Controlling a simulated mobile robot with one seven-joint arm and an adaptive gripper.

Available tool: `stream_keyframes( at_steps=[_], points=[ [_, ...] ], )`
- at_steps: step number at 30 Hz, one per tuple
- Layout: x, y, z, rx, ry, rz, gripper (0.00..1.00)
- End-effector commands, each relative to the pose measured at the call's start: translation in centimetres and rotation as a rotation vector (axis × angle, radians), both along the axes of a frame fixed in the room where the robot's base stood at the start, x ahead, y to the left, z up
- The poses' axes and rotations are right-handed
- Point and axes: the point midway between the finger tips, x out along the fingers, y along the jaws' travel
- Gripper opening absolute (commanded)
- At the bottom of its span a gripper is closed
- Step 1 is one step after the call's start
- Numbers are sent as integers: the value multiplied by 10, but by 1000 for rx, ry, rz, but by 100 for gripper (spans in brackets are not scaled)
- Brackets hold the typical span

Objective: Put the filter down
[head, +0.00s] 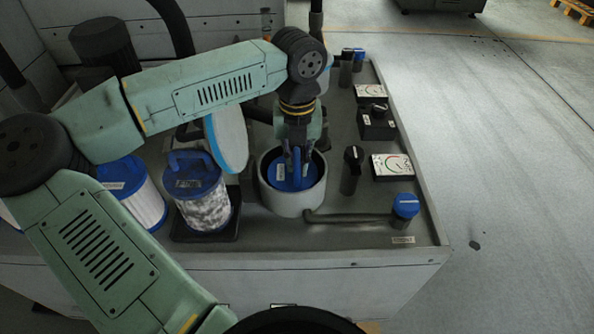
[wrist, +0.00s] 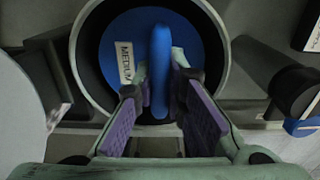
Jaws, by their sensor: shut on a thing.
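A filter with a blue cap (head: 283,184) sits inside the round grey housing (head: 290,205). In the wrist view its blue cap (wrist: 120,40) bears a label reading MEDIUM, and the dark inner wall of the housing surrounds it. The housing's pale rim (wrist: 232,35) also shows there. My gripper (head: 295,152) reaches down into the housing from above. In the wrist view my gripper (wrist: 160,78) is shut on the filter's upright blue handle (wrist: 160,60), between its fingers. The filter's body below the cap is hidden, so I cannot tell whether it touches the housing's floor.
A dirty, mottled filter (head: 205,212) stands on a black tray (head: 203,237) left of the housing. A cleaner white filter (head: 147,205) stands further left. A round blue-edged lid (head: 230,137) stands tilted close by. A black-handled valve (head: 351,170) and pipe (head: 350,218) are right.

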Motion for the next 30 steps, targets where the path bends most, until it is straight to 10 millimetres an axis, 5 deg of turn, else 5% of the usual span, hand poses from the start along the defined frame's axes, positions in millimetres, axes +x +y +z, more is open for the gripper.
stream_keyframes(
  at_steps=[9,20,21,30],
  points=[
    [0,-1,-37,-2,0,-1,0],
    [0,0,-41,0,-2,-1,0],
    [0,0,-41,0,0,-1,14],
    [0,0,-41,0,0,-1,32]
  ],
)
